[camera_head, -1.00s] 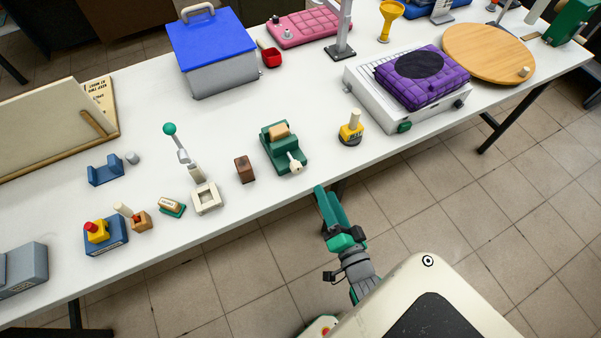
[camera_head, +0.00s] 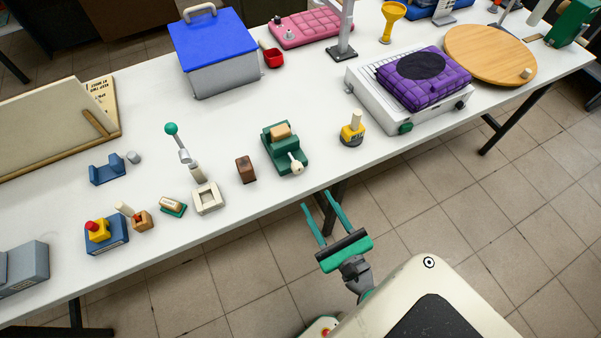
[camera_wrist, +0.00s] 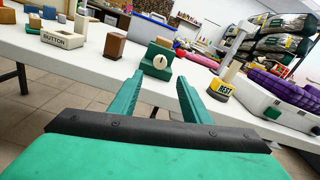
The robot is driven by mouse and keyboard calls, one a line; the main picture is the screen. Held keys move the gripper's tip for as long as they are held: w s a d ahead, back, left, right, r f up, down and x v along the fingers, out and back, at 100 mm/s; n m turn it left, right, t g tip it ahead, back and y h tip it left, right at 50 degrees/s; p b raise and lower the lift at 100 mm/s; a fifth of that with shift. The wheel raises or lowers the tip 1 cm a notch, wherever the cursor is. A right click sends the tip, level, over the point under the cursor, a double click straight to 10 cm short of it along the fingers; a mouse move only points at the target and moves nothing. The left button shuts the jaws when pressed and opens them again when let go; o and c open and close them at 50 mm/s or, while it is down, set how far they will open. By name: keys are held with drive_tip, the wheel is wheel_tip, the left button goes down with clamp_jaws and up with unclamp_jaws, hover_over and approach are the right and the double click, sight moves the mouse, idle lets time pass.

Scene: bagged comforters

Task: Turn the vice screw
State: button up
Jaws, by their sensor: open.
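The green vice (camera_head: 284,146) stands near the front edge of the white table, with a tan block (camera_head: 281,131) in its jaws. Its pale screw handle (camera_head: 297,167) faces the front edge. In the wrist view the vice (camera_wrist: 157,61) is ahead, between and beyond the fingers, with the round pale screw end (camera_wrist: 159,62) facing me. My gripper (camera_head: 319,200) is open and empty, off the table's front edge, below and slightly right of the vice. In the wrist view my gripper (camera_wrist: 160,92) has its two green fingers spread, apart from the vice.
A brown block (camera_head: 246,169) stands left of the vice, and a yellow-based post (camera_head: 352,130) stands to the right. The white table's front edge (camera_head: 262,212) lies between my gripper and the vice. The floor in front is clear.

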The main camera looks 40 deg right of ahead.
sight(299, 171)
drive_tip(key=shift+x, duration=5.4)
drive_tip(key=shift+c, duration=0.3)
drive_tip(key=c, duration=1)
